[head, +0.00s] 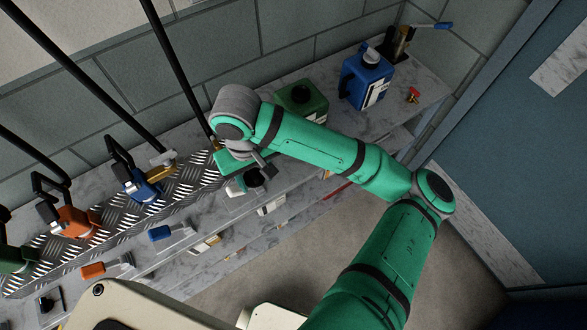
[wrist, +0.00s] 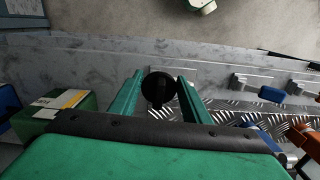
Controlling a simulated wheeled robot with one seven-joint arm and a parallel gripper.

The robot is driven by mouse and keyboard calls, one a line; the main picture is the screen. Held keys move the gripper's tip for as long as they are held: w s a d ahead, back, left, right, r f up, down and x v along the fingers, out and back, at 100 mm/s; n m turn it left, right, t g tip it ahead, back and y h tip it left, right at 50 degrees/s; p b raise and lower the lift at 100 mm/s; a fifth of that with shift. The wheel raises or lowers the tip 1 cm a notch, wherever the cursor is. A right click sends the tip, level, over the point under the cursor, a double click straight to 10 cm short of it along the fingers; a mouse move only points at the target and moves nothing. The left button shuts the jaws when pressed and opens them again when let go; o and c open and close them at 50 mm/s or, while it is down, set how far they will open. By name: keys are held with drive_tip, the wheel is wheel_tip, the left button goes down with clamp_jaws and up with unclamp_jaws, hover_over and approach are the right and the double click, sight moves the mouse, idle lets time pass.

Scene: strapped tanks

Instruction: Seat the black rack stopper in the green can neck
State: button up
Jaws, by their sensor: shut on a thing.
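The black stopper (wrist: 158,88) is a round black disc held between the two green fingers of my gripper (wrist: 160,95) in the wrist view. In the head view the stopper (head: 255,178) shows as a dark round under my gripper (head: 247,180), above the front edge of the counter. The green can (head: 306,103) stands on the counter behind my forearm, right of my gripper, with a dark opening on top; my arm covers part of it. It also shows at the left of the wrist view (wrist: 88,122), apart from the stopper, its neck hidden.
Blue (head: 142,188) and orange (head: 73,221) strapped items sit on the tread-plate strip (head: 188,180) at left, below black poles. Marble counter (head: 290,75) lies bare behind the green can.

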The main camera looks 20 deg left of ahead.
drive_tip(key=w+d+f, duration=0.3)
drive_tip(key=w+d, duration=0.1)
drive_tip(key=w, duration=0.3)
hover_over(293, 174)
drive_tip(key=f, duration=0.3)
drive_tip(key=s+f, duration=0.1)
drive_tip(key=shift+a+f, duration=0.2)
drive_tip(key=shift+f, duration=0.2)
drive_tip(key=shift+w+d+f, duration=0.2)
drive_tip(key=shift+w+f, duration=0.3)
drive_tip(key=shift+f, duration=0.1)
drive_tip(key=shift+w+f, duration=0.1)
drive_tip(key=shift+f, duration=1.35)
drive_tip(key=shift+f, duration=0.35)
drive_tip(key=o, duration=1)
drive_tip(key=shift+o, duration=0.2)
drive_tip(key=shift+r, duration=0.1)
